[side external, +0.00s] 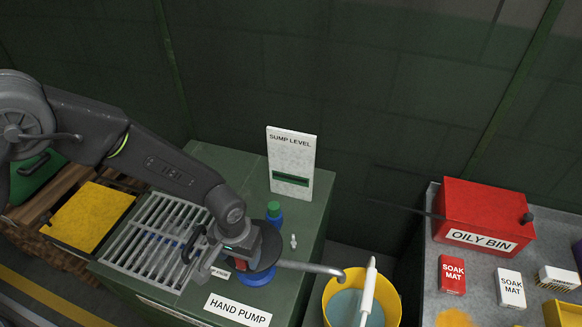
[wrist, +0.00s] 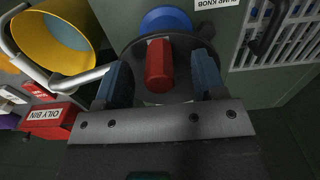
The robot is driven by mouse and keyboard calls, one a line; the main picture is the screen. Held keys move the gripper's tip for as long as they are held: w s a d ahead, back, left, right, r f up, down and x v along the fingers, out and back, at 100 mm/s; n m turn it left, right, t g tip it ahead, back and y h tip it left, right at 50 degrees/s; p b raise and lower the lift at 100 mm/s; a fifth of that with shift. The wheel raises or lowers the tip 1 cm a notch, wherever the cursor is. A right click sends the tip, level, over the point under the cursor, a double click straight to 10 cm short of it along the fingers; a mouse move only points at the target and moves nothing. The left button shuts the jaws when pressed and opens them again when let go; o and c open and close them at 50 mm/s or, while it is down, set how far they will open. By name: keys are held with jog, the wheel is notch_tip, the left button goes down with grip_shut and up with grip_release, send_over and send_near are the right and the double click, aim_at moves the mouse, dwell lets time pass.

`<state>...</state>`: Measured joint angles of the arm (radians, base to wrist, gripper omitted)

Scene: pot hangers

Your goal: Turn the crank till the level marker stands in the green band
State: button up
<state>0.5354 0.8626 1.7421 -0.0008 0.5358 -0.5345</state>
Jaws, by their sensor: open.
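The white sump level board (side external: 291,155) stands upright at the back of the green cabinet. A dark green band (side external: 290,179) crosses its lower part; I cannot make out a separate level marker. The hand pump has a dark round crank disc (wrist: 185,48) over a blue body (side external: 258,278). A red crank knob (wrist: 158,66) stands up from the disc. My gripper (wrist: 162,80) is open, with one blue-grey finger on each side of the knob and visible gaps. In the side view, my gripper (side external: 232,258) is low over the pump and hides most of the crank.
A grate (side external: 150,235) lies left of the pump. A red oily bin (side external: 482,216) stands right.

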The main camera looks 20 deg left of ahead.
jog(key=shift+r, duration=2.95)
jog(key=shift+r, duration=0.2)
jog(key=s+a+r+t, duration=0.1)
jog(key=a+r, duration=0.4)
jog(key=r, duration=0.4)
jog(key=s+a+r+t, duration=0.1)
jog(key=a+r, duration=0.5)
jog(key=r, duration=0.2)
jog(key=s+a+r+t, duration=0.1)
jog(key=s+a+r, duration=0.3)
jog(key=s, duration=0.3)
jog(key=s+a+r+t, duration=0.2)
jog(key=s+a+r, duration=0.2)
jog(key=s+a, duration=0.3)
jog(key=shift+a+r+t, duration=0.15)
jog(key=shift+r+t, duration=0.1)
jog(key=shift+t, duration=0.05)
jog(key=shift+w, duration=0.1)
